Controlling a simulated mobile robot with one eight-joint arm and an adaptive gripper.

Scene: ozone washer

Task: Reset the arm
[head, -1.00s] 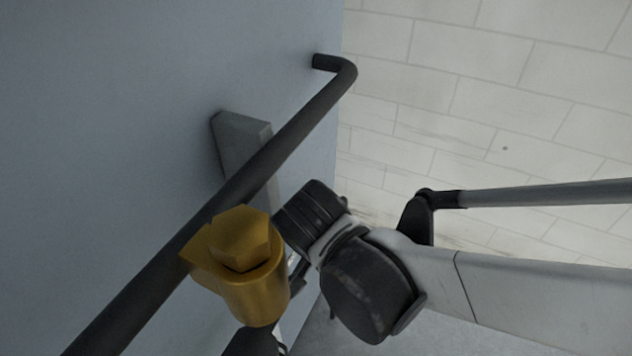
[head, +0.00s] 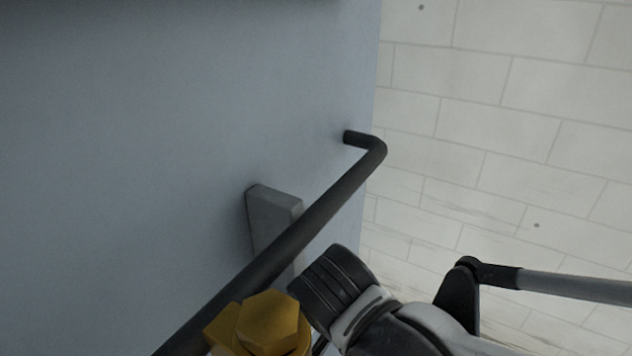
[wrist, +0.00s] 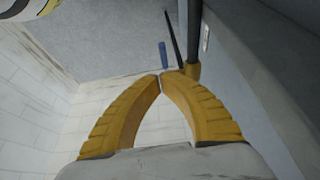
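My gripper (wrist: 160,82) shows in the wrist view as two ribbed yellow fingers. Their tips meet, and nothing shows between them. The fingers bow apart behind the tips, with pale tiled surface visible through the gap. I cannot make out the gripper's fingers in the head view.
In the head view, a dark rail (head: 322,212) runs diagonally along a blue-grey wall (head: 140,140), past a grey bracket (head: 272,220). A yellow hex-topped fitting (head: 268,322) overlaps the rail's lower part. A small blue object (wrist: 163,54) lies beyond the fingers in the wrist view.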

